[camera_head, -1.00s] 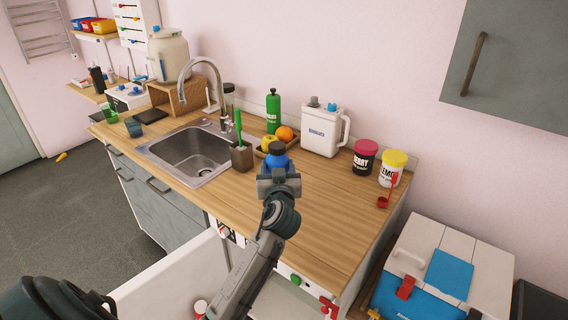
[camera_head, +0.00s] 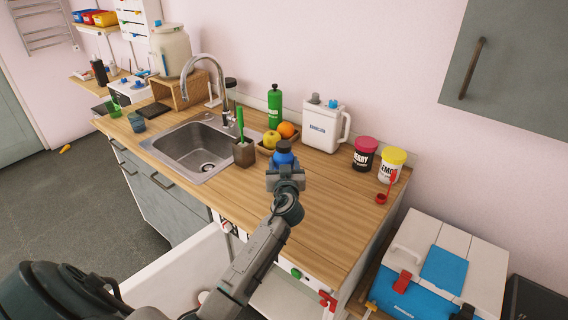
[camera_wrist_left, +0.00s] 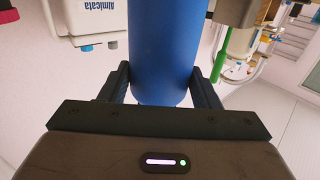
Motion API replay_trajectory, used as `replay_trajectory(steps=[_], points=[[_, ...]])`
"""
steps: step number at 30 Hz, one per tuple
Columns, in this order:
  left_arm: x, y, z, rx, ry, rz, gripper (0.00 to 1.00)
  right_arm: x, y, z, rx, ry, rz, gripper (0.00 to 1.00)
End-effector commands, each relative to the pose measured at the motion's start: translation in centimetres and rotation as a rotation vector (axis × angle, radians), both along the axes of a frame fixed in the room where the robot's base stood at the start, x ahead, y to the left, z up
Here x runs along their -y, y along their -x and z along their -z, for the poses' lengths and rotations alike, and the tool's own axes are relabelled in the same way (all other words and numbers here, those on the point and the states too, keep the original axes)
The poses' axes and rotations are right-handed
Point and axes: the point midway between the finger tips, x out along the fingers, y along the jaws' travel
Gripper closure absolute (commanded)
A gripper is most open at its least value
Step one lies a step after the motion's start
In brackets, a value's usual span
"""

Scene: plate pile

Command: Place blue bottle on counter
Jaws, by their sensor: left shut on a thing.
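The blue bottle (camera_head: 284,158) has a dark cap and shows above my left gripper (camera_head: 286,178) in the head view. It appears upright, over the wooden counter (camera_head: 320,205) and in front of the fruit tray. In the left wrist view the blue bottle (camera_wrist_left: 162,50) fills the middle, with the fingers of my left gripper (camera_wrist_left: 162,85) shut on its two sides. My gripper hides the bottle's base in the head view, so I cannot tell whether it touches the counter. My right gripper is not in view.
A fruit tray (camera_head: 262,150), brush holder (camera_head: 244,153) and green bottle (camera_head: 274,108) stand behind and left. The sink (camera_head: 195,147) is left. The front right counter is clear.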

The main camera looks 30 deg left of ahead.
Motion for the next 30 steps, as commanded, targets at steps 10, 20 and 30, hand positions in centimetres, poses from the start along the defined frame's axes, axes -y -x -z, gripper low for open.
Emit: replay_trajectory(steps=[10,20,30], points=[[0.0,0.0,0.1,0.0,0.0,0.0,0.22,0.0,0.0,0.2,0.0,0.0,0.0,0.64],[1.0,1.2,0.3,0.002,0.003,0.002,0.22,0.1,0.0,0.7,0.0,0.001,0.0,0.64],[5.2,7.0,0.4,0.001,0.005,0.0,0.22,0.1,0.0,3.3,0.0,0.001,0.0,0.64]])
